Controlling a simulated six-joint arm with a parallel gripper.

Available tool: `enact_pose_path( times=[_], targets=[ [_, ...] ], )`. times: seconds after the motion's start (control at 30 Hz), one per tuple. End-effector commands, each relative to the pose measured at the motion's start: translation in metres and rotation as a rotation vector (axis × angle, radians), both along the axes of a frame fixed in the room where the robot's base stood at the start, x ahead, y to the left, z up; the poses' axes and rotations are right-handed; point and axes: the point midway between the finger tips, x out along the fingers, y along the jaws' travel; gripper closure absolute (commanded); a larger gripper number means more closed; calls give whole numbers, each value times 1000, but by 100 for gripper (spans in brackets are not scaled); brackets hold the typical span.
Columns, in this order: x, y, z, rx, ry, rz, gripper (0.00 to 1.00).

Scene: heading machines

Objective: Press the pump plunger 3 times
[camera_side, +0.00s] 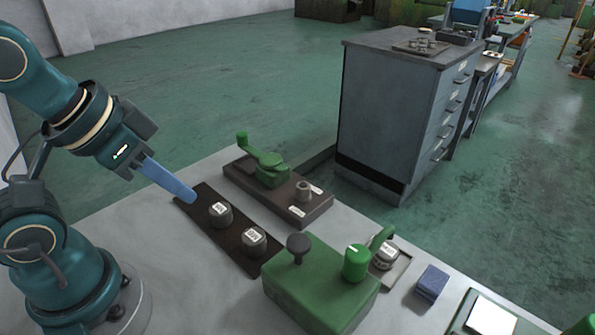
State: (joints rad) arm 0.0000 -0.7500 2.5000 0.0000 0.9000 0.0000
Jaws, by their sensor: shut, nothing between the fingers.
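My gripper (190,196) is at the left, its blue fingers shut and empty, pointing down to the right. Its tips are near the far left end of a dark plate (236,243); I cannot tell their height above it. A green box (318,292) stands at the front middle of the bench. A dark mushroom-shaped knob on a stem (298,244), which looks like the pump plunger, stands up from its top. The gripper is up and left of this knob, clearly apart from it. A green round knob (356,262) with a white mark sits on the box's right side.
Two dark labelled knobs (220,213) (254,241) stand on the dark plate, between gripper and box. Behind is a dark base (317,206) with a green lever (262,158). A labelled round part (386,256) and a blue block (432,282) are right of the box.

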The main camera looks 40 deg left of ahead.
Motion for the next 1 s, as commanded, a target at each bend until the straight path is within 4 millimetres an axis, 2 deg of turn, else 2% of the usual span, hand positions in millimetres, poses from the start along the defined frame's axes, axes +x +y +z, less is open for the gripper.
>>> enact_pose_path(
  times=[0.77,0.87,1.0],
  targets=[
    [0,0,0,8,-1,-16,100],
    [1,1,1,46,-7,-78,100],
    [10,6,8,183,-47,-263,100]
  ],
)
